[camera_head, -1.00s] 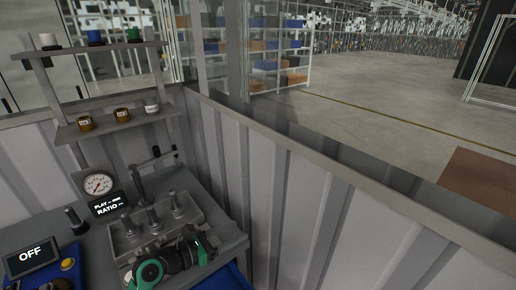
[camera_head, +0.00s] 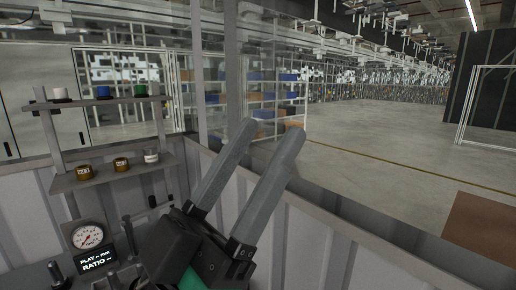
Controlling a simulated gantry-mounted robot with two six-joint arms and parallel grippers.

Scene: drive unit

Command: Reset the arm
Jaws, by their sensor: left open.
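My left gripper (camera_head: 259,146) is raised in the lower middle of the head view. Its two long grey fingers point up and to the right and stand apart, with nothing between them. Its dark body hides much of the workbench below. A small green patch (camera_head: 192,279) shows at the bottom edge, under the gripper body. My right gripper is not in view.
A pressure gauge (camera_head: 88,237) and a PLAY/RATIO display (camera_head: 96,259) stand at lower left. A shelf rack (camera_head: 101,104) above holds small white, blue, green and brass-coloured pieces. A ribbed metal wall (camera_head: 340,262) runs behind the gripper. Open floor lies beyond.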

